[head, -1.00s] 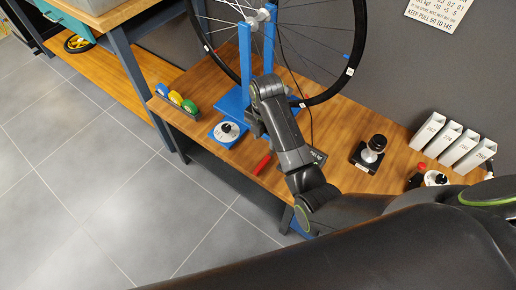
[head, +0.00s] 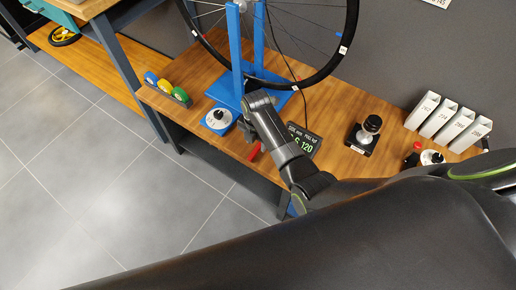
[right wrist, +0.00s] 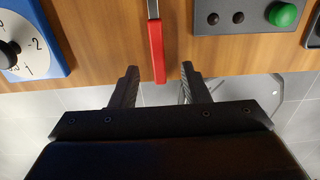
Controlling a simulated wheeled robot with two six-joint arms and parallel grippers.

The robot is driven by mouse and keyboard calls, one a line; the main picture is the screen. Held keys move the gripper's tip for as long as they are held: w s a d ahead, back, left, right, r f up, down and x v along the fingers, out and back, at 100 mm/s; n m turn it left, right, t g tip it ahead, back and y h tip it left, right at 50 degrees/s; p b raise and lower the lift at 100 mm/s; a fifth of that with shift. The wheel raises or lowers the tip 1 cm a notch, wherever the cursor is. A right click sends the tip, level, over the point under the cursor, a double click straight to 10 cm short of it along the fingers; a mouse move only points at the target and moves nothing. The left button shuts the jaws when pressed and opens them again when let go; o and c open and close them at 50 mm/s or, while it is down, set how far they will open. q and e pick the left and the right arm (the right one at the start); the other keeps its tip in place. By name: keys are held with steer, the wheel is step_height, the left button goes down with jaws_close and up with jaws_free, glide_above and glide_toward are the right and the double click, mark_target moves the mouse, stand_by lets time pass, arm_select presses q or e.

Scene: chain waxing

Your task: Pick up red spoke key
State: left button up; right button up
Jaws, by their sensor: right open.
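The red spoke key (head: 254,152) shows in the head view as a small red strip near the bench's front edge, partly hidden by my right arm. In the right wrist view it is a long red handle (right wrist: 157,52) with a metal shaft, pointing toward me. My right gripper (head: 247,127) is open and empty. In the right wrist view its fingertips (right wrist: 160,68) lie left and right of the handle's near end. I cannot tell the height gap. My left gripper is not in view.
A blue-based dial (head: 217,119) is left of the key and a black display (head: 303,140) is right of it. The blue wheel stand (head: 229,88) is behind. A rack (head: 166,92) holds blue, yellow and green pieces. White boxes (head: 438,118) stand at the right.

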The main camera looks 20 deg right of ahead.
mark_target(256, 151)
steer(key=f+b, duration=0.1)
steer(key=f, duration=0.3)
steer(key=shift+a+f, duration=0.2)
jaws_close()
